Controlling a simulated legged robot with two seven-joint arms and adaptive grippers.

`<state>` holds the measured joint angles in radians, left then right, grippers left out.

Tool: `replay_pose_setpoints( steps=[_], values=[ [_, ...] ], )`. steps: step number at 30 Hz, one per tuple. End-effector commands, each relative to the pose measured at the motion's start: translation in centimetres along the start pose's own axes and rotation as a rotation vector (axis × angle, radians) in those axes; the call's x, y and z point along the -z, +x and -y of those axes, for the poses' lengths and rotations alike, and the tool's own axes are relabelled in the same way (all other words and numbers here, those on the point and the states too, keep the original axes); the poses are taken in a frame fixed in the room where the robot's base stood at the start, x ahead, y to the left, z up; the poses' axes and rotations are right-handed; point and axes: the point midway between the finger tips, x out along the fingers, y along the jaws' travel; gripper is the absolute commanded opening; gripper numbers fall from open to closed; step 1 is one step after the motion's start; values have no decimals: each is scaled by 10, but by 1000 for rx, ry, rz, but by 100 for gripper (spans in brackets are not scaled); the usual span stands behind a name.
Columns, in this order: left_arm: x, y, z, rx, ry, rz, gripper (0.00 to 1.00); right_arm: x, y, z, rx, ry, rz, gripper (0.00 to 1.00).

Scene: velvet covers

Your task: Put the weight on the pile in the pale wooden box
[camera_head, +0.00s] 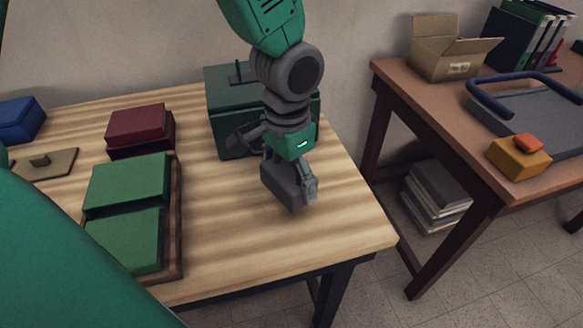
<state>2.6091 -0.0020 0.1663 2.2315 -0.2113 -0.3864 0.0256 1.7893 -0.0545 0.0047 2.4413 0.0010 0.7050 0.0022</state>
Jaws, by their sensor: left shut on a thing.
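My left gripper (300,192) hangs over the bare right part of the near wooden table. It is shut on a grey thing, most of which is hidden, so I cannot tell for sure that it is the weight. A brown wooden tray (177,225) on the table holds two green covers or blocks (128,182), one behind the other, to the left of the gripper. I cannot make out a clearly pale wooden box. A flat tan plate with a dark knob (50,165) lies at the far left. My right gripper is not in view.
A dark red box (138,124) stands behind the tray, and a blue box (18,118) at the left edge. A dark green box (222,80) stands behind my arm. A second table (400,82) at right holds a cardboard box (450,58) and a yellow block (515,160).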

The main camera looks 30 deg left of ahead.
Motion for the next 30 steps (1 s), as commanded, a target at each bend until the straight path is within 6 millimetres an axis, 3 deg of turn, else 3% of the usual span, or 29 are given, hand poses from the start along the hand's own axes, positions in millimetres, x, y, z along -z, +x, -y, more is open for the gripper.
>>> replay_pose_setpoints(
  steps=[8, 16, 23, 24, 25, 30],
  values=[
    [1, 17, 0, 1, 0, -3, 37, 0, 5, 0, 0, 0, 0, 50],
    [1, 49, 0, 0, -1, -2, 37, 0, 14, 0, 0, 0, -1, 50],
    [2, 52, 0, -1, -1, -1, 37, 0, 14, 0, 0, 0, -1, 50],
    [0, 53, 0, -1, -1, 3, 96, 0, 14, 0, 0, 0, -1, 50],
    [0, 53, 0, -2, -1, 3, 100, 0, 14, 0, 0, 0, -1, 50],
    [0, 53, 0, -1, 0, 2, 100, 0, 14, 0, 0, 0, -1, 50]
  ],
)
